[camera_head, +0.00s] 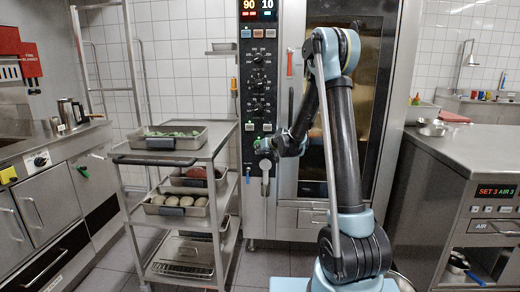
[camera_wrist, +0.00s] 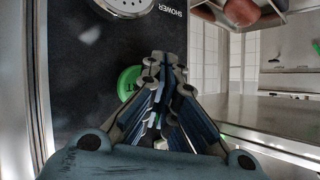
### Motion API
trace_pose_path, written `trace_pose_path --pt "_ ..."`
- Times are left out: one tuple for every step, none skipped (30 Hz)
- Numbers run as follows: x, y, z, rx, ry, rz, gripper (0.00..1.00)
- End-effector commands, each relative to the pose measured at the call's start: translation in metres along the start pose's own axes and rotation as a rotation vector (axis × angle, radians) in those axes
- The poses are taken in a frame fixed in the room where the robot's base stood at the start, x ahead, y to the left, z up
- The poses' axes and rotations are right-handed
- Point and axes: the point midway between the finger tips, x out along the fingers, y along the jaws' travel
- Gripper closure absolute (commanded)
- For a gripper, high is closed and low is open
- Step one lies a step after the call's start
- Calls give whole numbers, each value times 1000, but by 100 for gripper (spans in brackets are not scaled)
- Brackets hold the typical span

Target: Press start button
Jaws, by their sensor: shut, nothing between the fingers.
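The oven's dark control panel stands in the middle of the head view. A round green button (camera_wrist: 128,82) with white lettering, only partly readable, is on this panel in the wrist view. Green also shows at the panel in the head view (camera_head: 257,144), left of my fingertips. My gripper (camera_wrist: 166,62) is shut and empty, its fingertips beside the green button and overlapping its edge in the picture. In the head view my gripper (camera_head: 268,146) is close in front of the panel's lower part. I cannot tell whether the fingertips touch the button or panel.
A trolley (camera_head: 180,155) with several trays stands left of the oven. A metal round control (camera_wrist: 125,6) labelled SHOWER is near the button. A steel counter (camera_head: 470,145) stands at the right. A door handle (camera_head: 291,105) is right of the panel.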

Motion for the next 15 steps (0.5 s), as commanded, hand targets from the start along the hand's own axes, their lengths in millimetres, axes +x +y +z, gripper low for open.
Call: trace_pose_path --pt "0 0 0 0 0 0 100" --pt "0 0 0 0 0 0 100" --pt "0 0 0 0 0 0 100" --pt "0 0 0 0 0 0 100" --pt "0 0 0 0 0 0 100" --pt "0 0 0 0 0 0 100" --pt "0 0 0 0 0 0 100" --pt "0 0 0 0 0 0 100" --pt "-1 -1 1 0 0 0 100" --pt "-2 -1 1 0 0 0 100" --pt "-3 -2 2 0 0 0 100" --pt "-5 -3 3 0 0 0 100" --pt "-6 -4 4 0 0 0 100" --pt "-8 -5 6 0 0 0 100" --pt "-10 -7 7 0 0 0 100"
